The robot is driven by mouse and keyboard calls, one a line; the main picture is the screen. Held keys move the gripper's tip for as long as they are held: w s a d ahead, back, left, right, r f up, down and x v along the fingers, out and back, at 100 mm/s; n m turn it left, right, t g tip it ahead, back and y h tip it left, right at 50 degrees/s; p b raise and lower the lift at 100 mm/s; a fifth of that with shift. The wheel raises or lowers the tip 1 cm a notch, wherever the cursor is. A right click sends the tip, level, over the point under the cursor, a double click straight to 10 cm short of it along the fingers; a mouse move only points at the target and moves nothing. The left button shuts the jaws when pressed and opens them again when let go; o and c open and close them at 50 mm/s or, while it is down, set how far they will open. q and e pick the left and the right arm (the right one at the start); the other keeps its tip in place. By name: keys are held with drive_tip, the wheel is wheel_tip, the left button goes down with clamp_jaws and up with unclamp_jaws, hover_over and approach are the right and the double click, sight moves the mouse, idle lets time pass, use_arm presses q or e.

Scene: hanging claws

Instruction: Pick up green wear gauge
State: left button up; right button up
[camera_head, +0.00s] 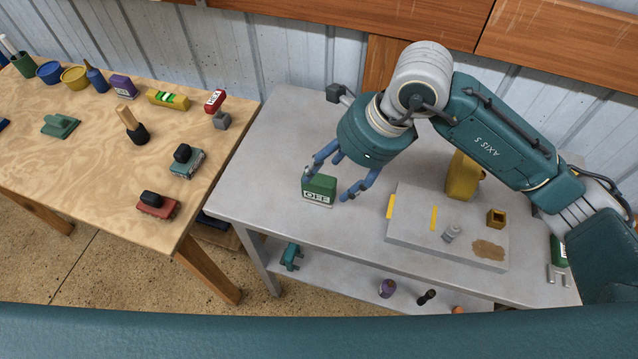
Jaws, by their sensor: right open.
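A green block with a white lettered label (319,189) stands on the grey table (272,135), near its left front; it may be the green wear gauge, but I cannot tell for sure. My right gripper (335,181) reaches down from the upper right with its blue fingers spread open. One finger is near the block's left upper side and another is to its right; I cannot tell whether they touch it. Another green piece with metal prongs (558,252) is at the table's right end, partly hidden by my arm. My left gripper is not in view.
A wooden table (90,165) on the left holds several tools and pots. A lower shelf (335,278) holds small items.

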sight(321, 182)
drive_tip(key=shift+s+a+f+p, duration=0.15)
drive_tip(key=shift+a+f, duration=0.15)
drive_tip(key=shift+f, duration=0.2)
drive_tip(key=shift+w+a+f+p, duration=0.15)
drive_tip(key=shift+a+f, duration=0.1)
drive_tip(key=shift+f, duration=0.2)
drive_tip(key=shift+a+f+p, duration=0.15)
drive_tip(key=shift+f+p, duration=0.15)
drive_tip(key=shift+p, duration=0.05)
drive_tip(key=f+p, duration=0.1)
drive_tip(key=w+a+f+p, duration=0.1)
drive_tip(key=f, duration=0.1)
drive_tip(key=shift+w+a+f, duration=0.15)
drive_tip(key=shift+w+f, duration=0.05)
drive_tip(key=shift+a+f, duration=0.15)
drive_tip(key=shift+f, duration=0.25)
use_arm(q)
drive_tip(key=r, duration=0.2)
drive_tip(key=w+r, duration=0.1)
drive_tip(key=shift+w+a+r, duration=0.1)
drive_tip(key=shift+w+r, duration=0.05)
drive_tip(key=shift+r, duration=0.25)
use_arm(e)
drive_tip(key=shift+c, duration=0.3)
drive_tip(key=c, duration=1.3)
drive_tip(key=shift+c, duration=0.3)
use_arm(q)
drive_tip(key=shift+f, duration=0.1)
use_arm(e)
drive_tip(key=shift+r, duration=0.15)
